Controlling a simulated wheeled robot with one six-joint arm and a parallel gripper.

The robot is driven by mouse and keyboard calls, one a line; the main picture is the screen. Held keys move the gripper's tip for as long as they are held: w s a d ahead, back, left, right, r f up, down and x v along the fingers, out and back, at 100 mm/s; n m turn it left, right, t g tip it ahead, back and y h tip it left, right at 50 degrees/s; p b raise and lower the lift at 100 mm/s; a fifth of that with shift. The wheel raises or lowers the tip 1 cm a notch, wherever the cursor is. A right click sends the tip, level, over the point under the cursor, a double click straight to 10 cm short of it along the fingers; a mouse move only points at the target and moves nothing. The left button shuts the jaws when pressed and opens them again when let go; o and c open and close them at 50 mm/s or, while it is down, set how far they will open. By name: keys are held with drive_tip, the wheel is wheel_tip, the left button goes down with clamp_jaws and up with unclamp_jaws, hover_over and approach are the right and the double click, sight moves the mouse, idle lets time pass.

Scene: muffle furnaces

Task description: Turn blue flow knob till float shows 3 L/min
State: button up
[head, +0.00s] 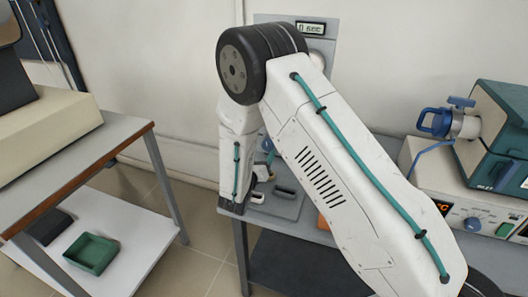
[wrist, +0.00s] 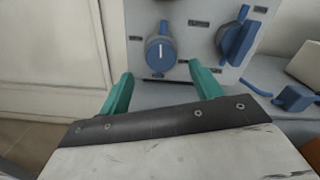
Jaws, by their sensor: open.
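In the wrist view a round blue knob (wrist: 160,53) with a white pointer line, pointing about straight up, is on a pale grey panel (wrist: 193,45). A second blue knob (wrist: 235,38) with a raised grip bar sits to its right. The small labels are unreadable, so I cannot tell which is the flow knob. My gripper (wrist: 163,84) is open and empty, its teal fingers apart on either side below the round knob, apparently not touching it. No float or flow scale can be made out. In the head view my arm hides most of the panel.
In the head view a small display (head: 311,29) tops the panel behind my arm. To the right, a dark green furnace (head: 500,135) with a blue-handled fitting (head: 437,122) stands on a control box. A side table (head: 110,135) stands left, a green tray (head: 91,253) on its lower shelf.

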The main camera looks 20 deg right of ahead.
sight(267, 146)
drive_tip(key=shift+v, duration=1.45)
drive_tip(key=m, duration=0.4)
drive_tip(key=shift+w+d+r, duration=0.1)
drive_tip(key=shift+w+d, duration=0.1)
drive_tip(key=shift+d, duration=0.05)
drive_tip(key=shift+w+d+m, duration=0.2)
drive_tip(key=shift+w+m, duration=0.05)
drive_tip(key=shift+m, duration=0.15)
drive_tip(key=x, duration=0.7)
drive_tip(key=shift+c, duration=0.4)
drive_tip(key=c, duration=0.9)
